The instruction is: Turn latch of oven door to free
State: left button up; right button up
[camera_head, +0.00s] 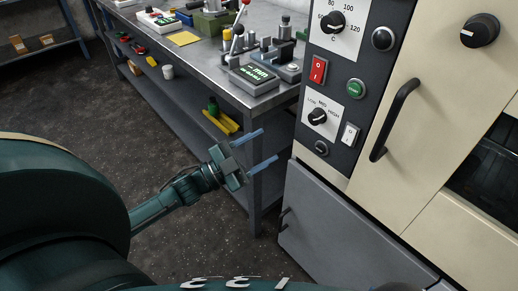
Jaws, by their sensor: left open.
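The beige oven door (430,150) fills the right side of the head view. A round black knob (479,31) with a pale pointer line sits high on the door and looks like the latch. A long black bar handle (394,120) stands upright on the door's left side. My left gripper (268,146) is open and empty, its two blue fingers pointing right. It appears in front of the workbench's leg, left of the oven and well away from the knob. My right gripper is not in view.
The oven's dark control panel (346,65) carries dials, a red switch (318,70) and a green button (355,88). A grey lower cabinet (335,225) is below. A metal workbench (200,62) with tools stands behind my left gripper. The floor (110,130) is clear.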

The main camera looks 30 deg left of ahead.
aim_at(481, 30)
jog(key=k+j, duration=0.8)
